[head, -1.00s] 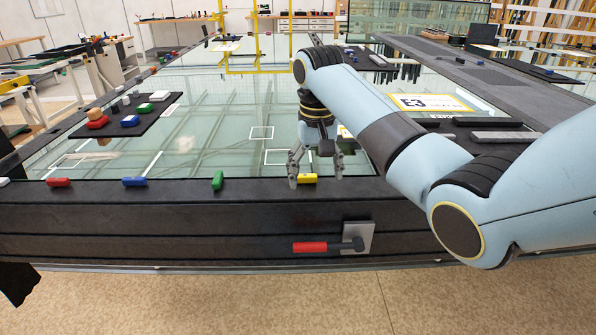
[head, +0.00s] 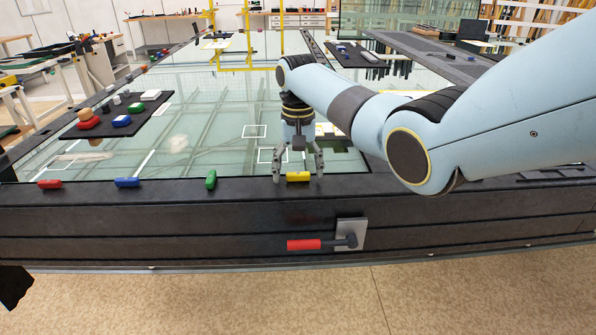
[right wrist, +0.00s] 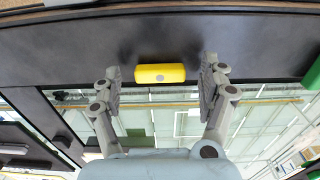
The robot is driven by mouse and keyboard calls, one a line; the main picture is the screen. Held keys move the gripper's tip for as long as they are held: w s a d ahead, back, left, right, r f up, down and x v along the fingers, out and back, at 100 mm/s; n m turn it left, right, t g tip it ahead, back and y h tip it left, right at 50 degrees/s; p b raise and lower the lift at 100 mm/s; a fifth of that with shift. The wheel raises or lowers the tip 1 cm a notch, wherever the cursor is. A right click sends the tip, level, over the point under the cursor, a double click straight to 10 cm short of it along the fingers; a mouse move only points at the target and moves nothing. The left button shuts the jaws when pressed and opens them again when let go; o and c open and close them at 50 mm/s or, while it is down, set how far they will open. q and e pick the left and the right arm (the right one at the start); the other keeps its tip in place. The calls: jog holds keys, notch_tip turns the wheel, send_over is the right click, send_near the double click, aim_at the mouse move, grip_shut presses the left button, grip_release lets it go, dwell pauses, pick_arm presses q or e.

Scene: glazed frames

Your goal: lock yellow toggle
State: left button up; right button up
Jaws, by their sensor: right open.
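The yellow toggle (head: 298,176) lies flat along the dark frame edge at the front of the glazed table, its long side running left to right. My right gripper (head: 298,174) is open, with one finger at each end of the toggle. In the right wrist view the yellow toggle (right wrist: 160,73) sits between the spread fingers of the gripper (right wrist: 162,80), with a gap on both sides. My left gripper is not in view.
A green toggle (head: 211,179) stands turned across the frame edge. A blue toggle (head: 127,182) and a red toggle (head: 50,184) lie along it further left. A red-handled lever (head: 305,244) is on the front face below. A dark mat (head: 97,130) holds small blocks.

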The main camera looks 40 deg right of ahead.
jog(key=shift+f, duration=0.35)
jog(key=c, duration=1.2)
